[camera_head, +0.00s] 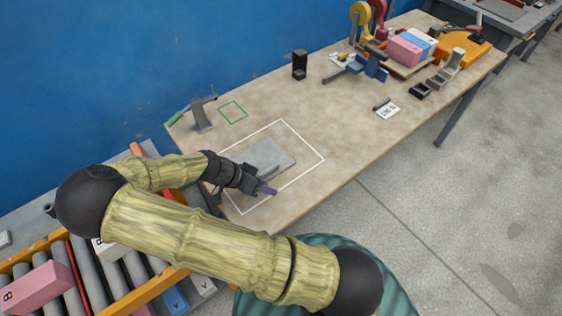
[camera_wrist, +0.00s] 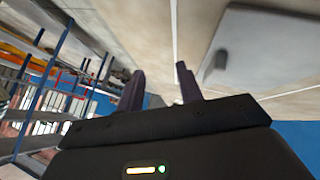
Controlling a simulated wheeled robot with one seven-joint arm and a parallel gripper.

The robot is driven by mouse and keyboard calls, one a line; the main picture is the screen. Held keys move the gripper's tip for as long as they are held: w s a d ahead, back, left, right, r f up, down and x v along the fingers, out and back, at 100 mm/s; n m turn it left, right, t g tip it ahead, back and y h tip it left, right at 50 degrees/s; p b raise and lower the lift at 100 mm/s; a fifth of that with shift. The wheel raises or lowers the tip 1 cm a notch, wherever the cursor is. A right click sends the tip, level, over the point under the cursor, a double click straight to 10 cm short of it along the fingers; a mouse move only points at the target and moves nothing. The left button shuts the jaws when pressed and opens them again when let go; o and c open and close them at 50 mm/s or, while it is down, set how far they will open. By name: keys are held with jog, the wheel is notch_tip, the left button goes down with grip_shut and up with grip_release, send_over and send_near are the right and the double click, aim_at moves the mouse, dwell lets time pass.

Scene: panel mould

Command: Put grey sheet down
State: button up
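The grey sheet (camera_head: 272,155) appears to lie flat on the workbench, inside the white outlined rectangle (camera_head: 314,148). In the wrist view the sheet (camera_wrist: 270,55) is at the upper right, with a small dark knob (camera_wrist: 215,66) on it near its edge. My gripper (camera_head: 267,190) is at the sheet's near side, low over the outlined area, and the wrist hides part of the sheet. In the wrist view the two dark fingers of my gripper (camera_wrist: 161,84) stand apart with nothing between them. The sheet and knob are to the right of the fingers.
A grey stand (camera_head: 201,115) and a small green outlined square (camera_head: 233,112) are at the bench's far left. A black block (camera_head: 300,64) stands at the back edge. Pink and blue blocks (camera_head: 405,48) and tools crowd the right end. The bench middle is mostly clear.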

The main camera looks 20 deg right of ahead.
jog(key=s+r+n+y, duration=0.1)
jog(key=s+d+r+n+g+y, duration=0.1)
jog(key=y, duration=0.1)
jog(key=shift+s, duration=0.35)
jog(key=s+d+r+n+t+y, duration=0.1)
jog(key=r+n+t+y, duration=0.1)
jog(key=r+n, duration=0.3)
jog(key=s+d+r+n+t+y, duration=0.2)
jog(key=r+n, duration=0.3)
jog(key=r, duration=0.6)
jog(key=shift+s+r+t+y, duration=0.2)
jog(key=shift+s+t+y, duration=0.1)
jog(key=shift+y, duration=0.4)
